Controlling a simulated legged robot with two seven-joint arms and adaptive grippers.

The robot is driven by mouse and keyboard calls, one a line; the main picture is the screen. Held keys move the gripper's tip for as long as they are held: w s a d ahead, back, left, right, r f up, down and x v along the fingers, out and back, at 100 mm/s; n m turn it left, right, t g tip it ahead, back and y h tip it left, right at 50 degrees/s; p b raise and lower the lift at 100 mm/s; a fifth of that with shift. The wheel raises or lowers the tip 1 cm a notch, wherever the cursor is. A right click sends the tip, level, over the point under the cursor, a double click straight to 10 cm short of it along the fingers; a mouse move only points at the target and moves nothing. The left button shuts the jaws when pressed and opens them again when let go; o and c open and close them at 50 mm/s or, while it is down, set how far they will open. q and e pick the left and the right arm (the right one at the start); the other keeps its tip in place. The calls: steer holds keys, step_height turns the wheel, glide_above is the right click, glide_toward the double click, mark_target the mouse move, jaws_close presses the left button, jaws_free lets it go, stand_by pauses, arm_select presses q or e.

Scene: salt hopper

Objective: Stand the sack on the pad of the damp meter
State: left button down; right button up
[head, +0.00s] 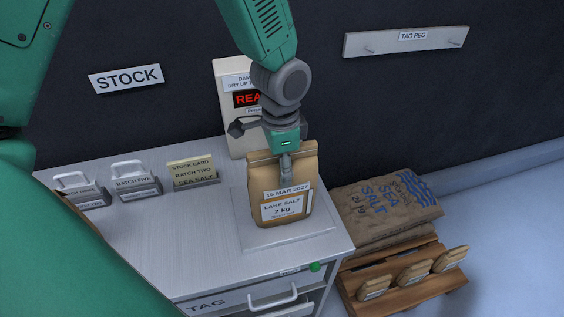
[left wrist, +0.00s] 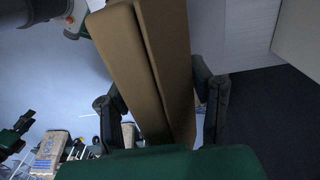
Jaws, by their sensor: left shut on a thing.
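The sack (head: 268,178) is a tan paper bag labelled "LAKE SALT 2 kg" and "15 MAR 2027". It is upright over the pale square pad (head: 312,228) at the counter's front right; I cannot tell whether its base touches. My left gripper (head: 286,168) is shut on the sack's top from above. In the left wrist view the sack (left wrist: 150,60) runs between the two dark fingers (left wrist: 162,108). The white damp meter (head: 226,100) stands behind, its red display partly hidden by my left arm. My right gripper does not show.
A stock card (head: 193,173) and batch holders with handles (head: 135,181) stand left on the counter (head: 180,235). Drawers (head: 273,295) are below. A tag peg rail (head: 405,41) is on the wall.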

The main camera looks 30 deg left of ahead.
arm_select(q)
steer(key=c, duration=0.7)
jaws_free()
steer(key=shift+d, duration=0.1)
step_height(320, 180, up, 12)
steer(key=shift+r, duration=0.1)
